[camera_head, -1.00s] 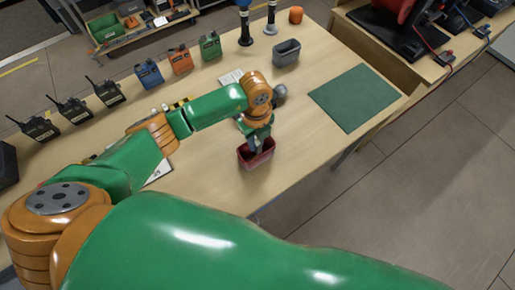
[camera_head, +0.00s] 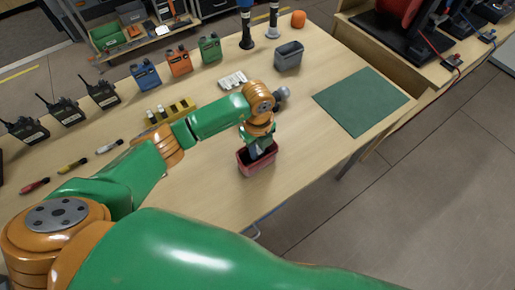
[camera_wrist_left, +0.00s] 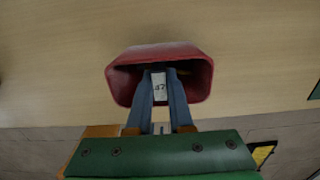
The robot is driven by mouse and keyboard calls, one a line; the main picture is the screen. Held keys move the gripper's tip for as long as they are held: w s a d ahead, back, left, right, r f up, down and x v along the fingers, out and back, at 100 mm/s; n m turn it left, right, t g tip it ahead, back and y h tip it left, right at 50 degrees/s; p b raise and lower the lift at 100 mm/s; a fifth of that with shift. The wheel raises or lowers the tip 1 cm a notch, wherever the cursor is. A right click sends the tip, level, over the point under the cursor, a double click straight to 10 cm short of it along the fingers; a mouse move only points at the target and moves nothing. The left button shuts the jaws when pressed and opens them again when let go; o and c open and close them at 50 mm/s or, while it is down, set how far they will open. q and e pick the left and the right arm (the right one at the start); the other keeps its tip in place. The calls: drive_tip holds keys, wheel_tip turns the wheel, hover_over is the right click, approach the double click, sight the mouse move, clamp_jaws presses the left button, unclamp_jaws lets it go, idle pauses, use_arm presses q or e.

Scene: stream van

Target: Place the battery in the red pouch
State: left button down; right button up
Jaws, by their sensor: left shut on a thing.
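The red pouch (camera_head: 246,165) is an open-topped container standing on the wooden table near its front edge. It also shows in the left wrist view (camera_wrist_left: 160,52), with its dark mouth facing the camera. My left gripper (camera_head: 259,153) is at the pouch's mouth. In the left wrist view its two grey fingers (camera_wrist_left: 160,88) are shut on a pale battery (camera_wrist_left: 159,92) with dark marks on its face. The fingertips and the battery's far end are at or inside the mouth; how deep I cannot tell. My right gripper is not in view.
A yellow holder (camera_head: 180,110) with pale pieces, screwdrivers (camera_head: 72,166) and several radios (camera_head: 67,111) lie left. A white item (camera_head: 232,79), a grey bin (camera_head: 289,57) and a green mat (camera_head: 360,99) are farther back. The table right of the pouch is clear.

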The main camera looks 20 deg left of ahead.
sight(258, 149)
use_arm(q)
drive_tip(key=c, duration=0.8)
unclamp_jaws()
drive_tip(key=shift+r, duration=0.1)
drive_tip(key=shift+r+p, duration=0.55)
drive_tip(key=shift+p, duration=0.1)
wheel_tip(258, 149, up, 7)
drive_tip(key=shift+r+b, duration=0.15)
drive_tip(key=shift+b, duration=0.8)
wheel_tip(258, 149, up, 5)
drive_tip(key=shift+f+p, duration=0.2)
drive_tip(key=shift+p, duration=0.1)
